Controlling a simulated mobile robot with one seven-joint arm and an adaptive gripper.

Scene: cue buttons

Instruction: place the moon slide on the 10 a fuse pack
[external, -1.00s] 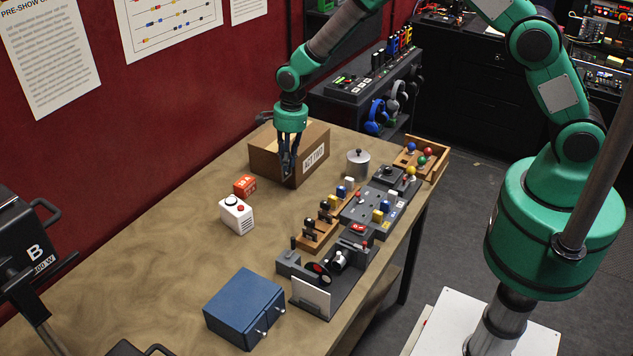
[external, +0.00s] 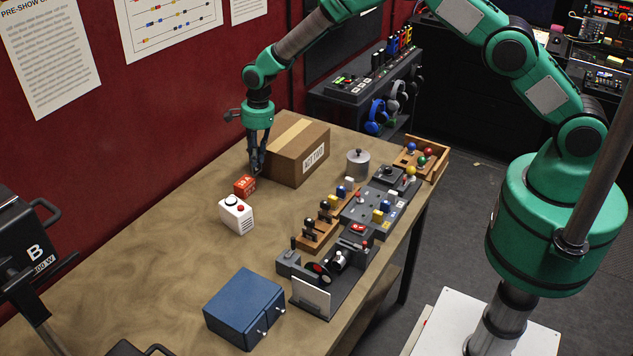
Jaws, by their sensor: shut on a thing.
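The 10 A fuse pack appears to be the small orange-red box (external: 245,186) on the table, with white print too small to read. My gripper (external: 256,170) points down just behind and slightly right of this box, with its tips close to the box's top in the picture. I cannot tell whether they touch. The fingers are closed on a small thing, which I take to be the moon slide. It is mostly hidden by the dark fingers, and no moon picture can be made out.
A cardboard box (external: 298,158) stands close to the right of my gripper. Control panels (external: 372,212) line the right edge, and a blue case (external: 244,308) is nearer. The table's left is clear.

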